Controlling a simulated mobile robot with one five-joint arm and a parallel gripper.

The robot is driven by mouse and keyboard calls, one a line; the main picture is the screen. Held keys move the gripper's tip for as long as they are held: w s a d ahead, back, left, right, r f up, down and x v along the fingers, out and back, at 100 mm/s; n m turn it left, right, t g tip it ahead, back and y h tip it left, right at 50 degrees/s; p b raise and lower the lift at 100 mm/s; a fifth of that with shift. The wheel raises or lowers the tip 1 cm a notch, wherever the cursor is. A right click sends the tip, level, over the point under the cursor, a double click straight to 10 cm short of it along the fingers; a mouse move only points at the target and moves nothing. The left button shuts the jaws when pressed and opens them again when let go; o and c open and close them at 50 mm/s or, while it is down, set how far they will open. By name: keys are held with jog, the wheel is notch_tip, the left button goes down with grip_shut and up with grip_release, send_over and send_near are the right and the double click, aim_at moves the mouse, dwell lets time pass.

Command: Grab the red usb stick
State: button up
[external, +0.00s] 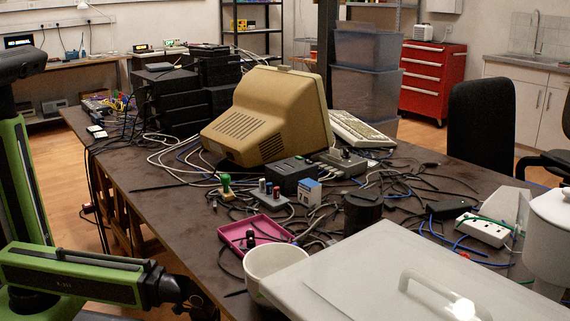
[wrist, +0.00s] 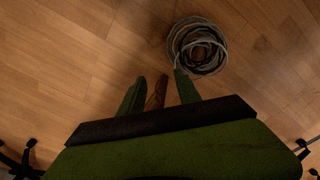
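I cannot pick out the red usb stick with certainty. In the external view a small grey block (external: 270,198) on the table holds a few short upright pieces, some with reddish parts, too small to identify. A small red spot (external: 465,255) also shows near the white power strip (external: 484,229). My gripper (wrist: 158,90) points down over the wooden floor in the wrist view. Its two green fingers are apart, and a brownish-red shape (wrist: 156,92) shows between them, seemingly beyond the fingertips. In the external view my arm is low at the left, beside the table; its fingers are not clear.
The dark table (external: 165,212) is crowded with cables, a beige monitor (external: 270,115), a magenta tray (external: 232,232), a white mug (external: 272,262) and a large pale case (external: 400,275) at the front. A cable coil (wrist: 197,46) lies on the floor. Open floor surrounds it.

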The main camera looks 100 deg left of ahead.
dwell(0.3)
jog(key=c, duration=0.6)
jog(key=shift+o, duration=0.2)
